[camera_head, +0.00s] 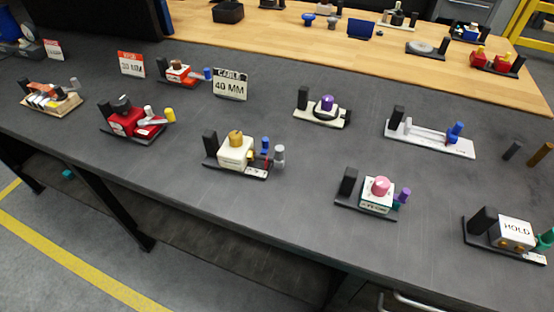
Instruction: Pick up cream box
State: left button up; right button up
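A cream box (232,154) with a gold knob on top sits on a black base plate near the middle of the grey table (180,205). A black block stands at its left on the same base. Blue, gold and grey pegs stand at its right side. Neither of my grippers shows in the head view, so their distance from the box cannot be seen.
A red box unit (124,122) stands to the left, a pink-knobbed white unit (378,196) to the right, and a purple-knobbed unit (325,108) behind. A "CABLE 40 MM" sign (230,84) stands behind the cream box. The table's front edge is clear.

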aim_at(240, 160)
jog(key=j+z, duration=0.35)
jog(key=j, duration=0.3)
jog(key=k+j+z, duration=0.15)
jog(key=j+z, duration=0.15)
jog(key=j, duration=0.35)
